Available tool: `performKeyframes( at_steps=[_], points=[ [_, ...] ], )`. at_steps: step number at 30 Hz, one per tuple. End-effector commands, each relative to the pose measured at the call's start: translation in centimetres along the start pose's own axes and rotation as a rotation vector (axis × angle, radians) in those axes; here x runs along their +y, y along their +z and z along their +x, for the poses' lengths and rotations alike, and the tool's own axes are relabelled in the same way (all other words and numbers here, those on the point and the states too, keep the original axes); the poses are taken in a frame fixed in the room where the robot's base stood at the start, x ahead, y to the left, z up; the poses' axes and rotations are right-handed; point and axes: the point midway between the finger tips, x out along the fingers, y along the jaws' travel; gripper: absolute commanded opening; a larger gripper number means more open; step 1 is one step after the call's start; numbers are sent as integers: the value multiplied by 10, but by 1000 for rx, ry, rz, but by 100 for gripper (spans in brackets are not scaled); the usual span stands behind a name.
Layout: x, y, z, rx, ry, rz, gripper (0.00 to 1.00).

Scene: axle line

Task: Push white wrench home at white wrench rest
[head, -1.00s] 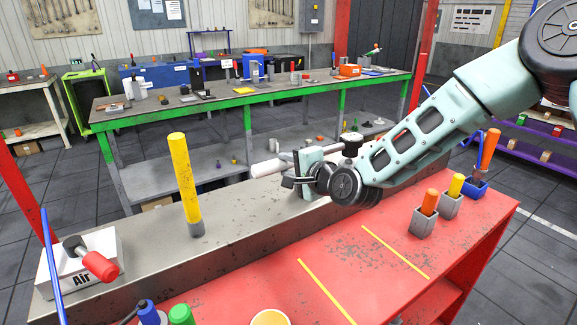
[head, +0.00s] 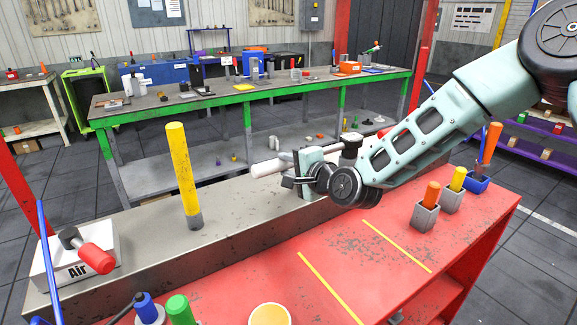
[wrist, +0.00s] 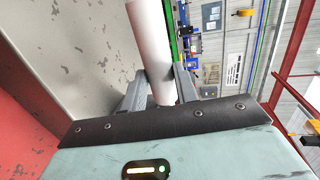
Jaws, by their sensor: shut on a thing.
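The white wrench has a pale cylindrical handle (head: 268,167) at its left end and a dark head (head: 350,143) toward the right. It lies roughly level above the grey metal beam (head: 245,225). My gripper (head: 299,168) is shut around the handle. In the wrist view the white handle (wrist: 150,40) runs between the two grey fingers of my gripper (wrist: 160,88). My gripper and forearm hide part of the wrench's surroundings. I cannot pick out the white wrench rest or tell whether the wrench touches it.
A yellow post (head: 180,165) stands on the beam to the left. A box marked Air (head: 75,268) with a red-handled lever is at the beam's left end. A red bench (head: 380,255) in front carries grey holders with an orange peg (head: 432,192) and a yellow peg (head: 458,178).

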Motion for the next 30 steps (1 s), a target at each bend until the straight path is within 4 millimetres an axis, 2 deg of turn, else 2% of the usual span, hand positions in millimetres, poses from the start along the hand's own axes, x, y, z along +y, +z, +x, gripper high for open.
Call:
performKeyframes(
  at_steps=[7,8,9,10,18,22,26,30],
  points=[
    [4,0,2,0,-6,-4,0],
    [2,0,1,0,-6,-4,38],
    [2,0,1,0,-5,-3,49],
    [2,0,1,0,-5,-3,55],
    [6,0,0,0,3,2,55],
    [6,0,-7,0,2,0,55],
    [6,-1,-27,1,0,-2,55],
    [7,-1,-60,2,0,-2,55]
  ],
)
